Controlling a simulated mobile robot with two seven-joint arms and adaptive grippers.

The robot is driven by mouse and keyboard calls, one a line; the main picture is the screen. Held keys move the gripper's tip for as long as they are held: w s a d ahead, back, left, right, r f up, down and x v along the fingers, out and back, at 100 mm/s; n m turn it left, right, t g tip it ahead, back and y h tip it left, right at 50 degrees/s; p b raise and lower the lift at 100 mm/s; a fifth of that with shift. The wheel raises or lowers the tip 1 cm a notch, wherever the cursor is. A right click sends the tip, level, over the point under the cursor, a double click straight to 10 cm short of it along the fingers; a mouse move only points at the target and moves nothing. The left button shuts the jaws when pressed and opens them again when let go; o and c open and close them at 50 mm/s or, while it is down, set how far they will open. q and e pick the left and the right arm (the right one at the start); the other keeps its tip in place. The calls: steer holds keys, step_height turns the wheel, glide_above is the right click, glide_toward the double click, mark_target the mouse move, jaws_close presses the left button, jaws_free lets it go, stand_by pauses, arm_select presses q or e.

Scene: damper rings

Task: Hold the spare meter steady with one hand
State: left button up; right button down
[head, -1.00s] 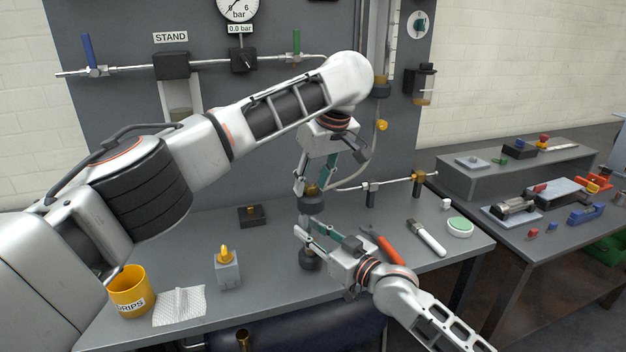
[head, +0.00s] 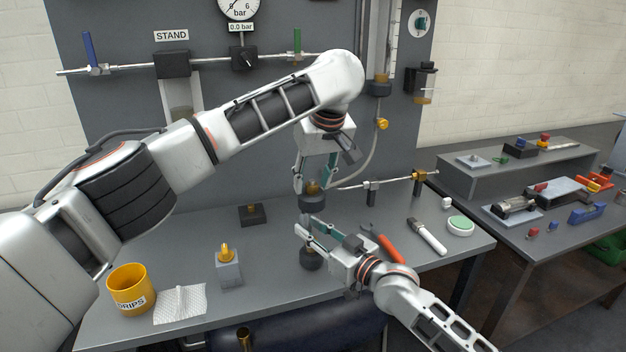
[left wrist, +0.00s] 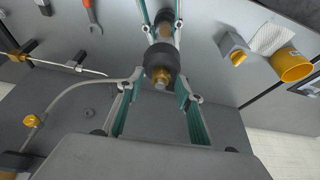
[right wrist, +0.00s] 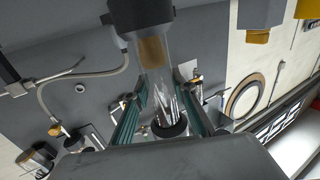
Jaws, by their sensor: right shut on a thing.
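The spare meter is a clear tube with a black cap at each end and a brass fitting on top; its upper cap (head: 312,202) and lower cap (head: 310,260) show in the head view. It is roughly upright over the bench; I cannot tell whether its foot touches. My right gripper (head: 304,236) is shut on the tube between the caps, and the right wrist view shows the tube (right wrist: 156,75) between its fingers. My left gripper (head: 313,183) is above, open, its fingers on either side of the brass top (left wrist: 160,80) and apart from it.
A hose runs behind the meter.

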arm_select(q)
steer(key=shift+r, duration=0.15)
steer(key=shift+v, duration=0.9)
steer(key=v, duration=0.6)
stand_by(0.4)
arm_select(e)
steer(key=c, duration=1.6)
jaws_free()
